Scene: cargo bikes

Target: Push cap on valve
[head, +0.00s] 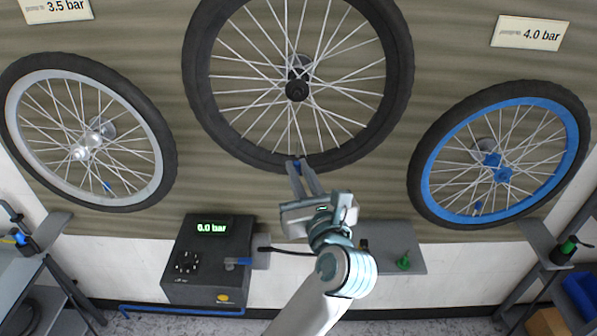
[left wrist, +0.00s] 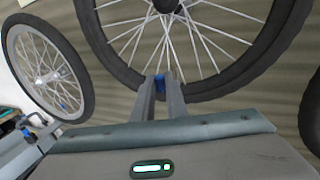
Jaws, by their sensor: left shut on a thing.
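My left gripper (head: 297,163) is at the bottom of the middle wheel (head: 200,88), with its fingertips over the lower rim and tyre. It is shut on a small blue cap (head: 297,167), which also shows between the fingertips in the left wrist view (left wrist: 160,80). The valve of the middle wheel is hidden by the cap and fingers, so I cannot tell whether the cap touches it. The left wheel (head: 150,130) has a blue piece (head: 107,187) at its lower rim. The blue-rimmed right wheel (head: 424,165) has one too (head: 478,207). My right gripper is not in view.
A dark pump box (head: 205,262) with a green pressure display stands below the left wheel. A grey shelf (head: 385,240) holds a green piece (head: 403,262). Pressure signs (head: 530,33) hang on the striped wall. Stands with shelves flank both sides.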

